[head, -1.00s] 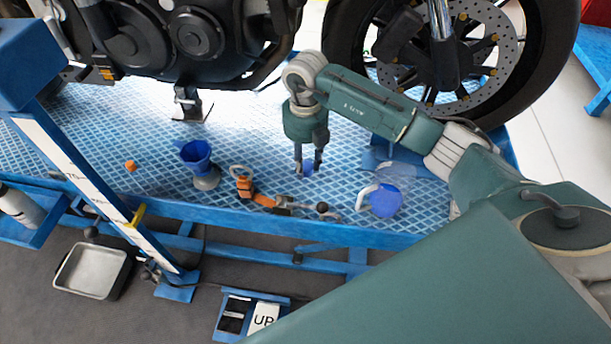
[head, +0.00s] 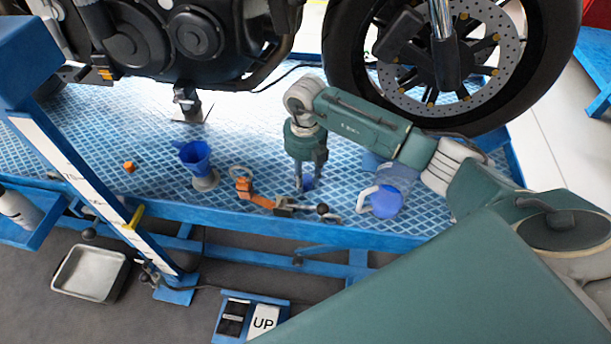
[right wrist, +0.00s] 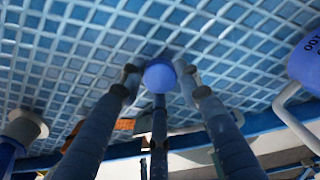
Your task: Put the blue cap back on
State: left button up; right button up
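The small blue cap (head: 308,183) is between the fingertips of my right gripper (head: 309,186), low over the blue checkered platform. In the right wrist view the blue cap (right wrist: 160,76) fills the space between the fingertips (right wrist: 161,82), with fingers against both sides. My right gripper looks shut on it. A blue container with a white handle (head: 386,201) stands right of the gripper; its marked blue side shows at the right wrist view's edge (right wrist: 307,62). Its top is hard to make out. My left gripper is not in view.
The platform's raised blue edge (head: 240,219) runs in front. The motorcycle wheel (head: 450,60) stands behind.

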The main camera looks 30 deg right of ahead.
aim_at(305, 180)
jog(key=shift+o, duration=1.2)
jog(key=shift+r, duration=0.15)
pick_arm(q)
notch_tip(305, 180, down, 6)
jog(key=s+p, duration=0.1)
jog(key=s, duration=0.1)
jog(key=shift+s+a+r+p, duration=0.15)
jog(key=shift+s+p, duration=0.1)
jog(key=shift+p, duration=0.15)
pick_arm(e)
notch_tip(305, 180, up, 12)
